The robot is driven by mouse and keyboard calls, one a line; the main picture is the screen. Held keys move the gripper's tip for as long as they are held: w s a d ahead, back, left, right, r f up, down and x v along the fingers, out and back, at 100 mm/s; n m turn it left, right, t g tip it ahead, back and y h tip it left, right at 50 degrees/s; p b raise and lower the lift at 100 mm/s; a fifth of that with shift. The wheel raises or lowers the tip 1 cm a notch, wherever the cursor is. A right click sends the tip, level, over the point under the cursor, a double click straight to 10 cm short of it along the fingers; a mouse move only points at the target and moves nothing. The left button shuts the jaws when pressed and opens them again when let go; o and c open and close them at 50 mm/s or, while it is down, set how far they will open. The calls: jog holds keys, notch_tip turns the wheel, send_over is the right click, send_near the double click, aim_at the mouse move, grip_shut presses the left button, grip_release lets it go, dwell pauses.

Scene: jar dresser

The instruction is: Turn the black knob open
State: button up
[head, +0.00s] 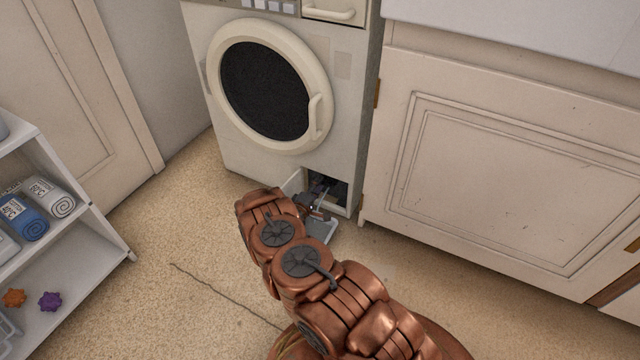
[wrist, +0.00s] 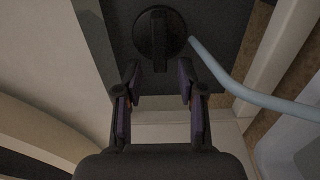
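The black knob (wrist: 160,33) is round with a raised grip bar and sits on a dark panel at the top middle of the wrist view. Its grip bar points roughly straight up and down in that view. My gripper (wrist: 160,85) is open, with its two fingers apart below the knob and nothing between them. The fingertips look just short of the grip bar. In the head view my gripper (head: 314,198) reaches into the small opening (head: 340,192) at the washing machine's lower right. The knob is hidden there behind my gripper and arm.
The washing machine (head: 228,150) has its round door shut. A pale blue hose (wrist: 225,75) runs right of the knob. A cabinet (head: 490,170) stands right, a shelf (head: 95,240) left.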

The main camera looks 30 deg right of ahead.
jog(key=v, duration=1)
jog(key=shift+s+a+f, duration=0.1)
jog(key=shift+s, duration=0.05)
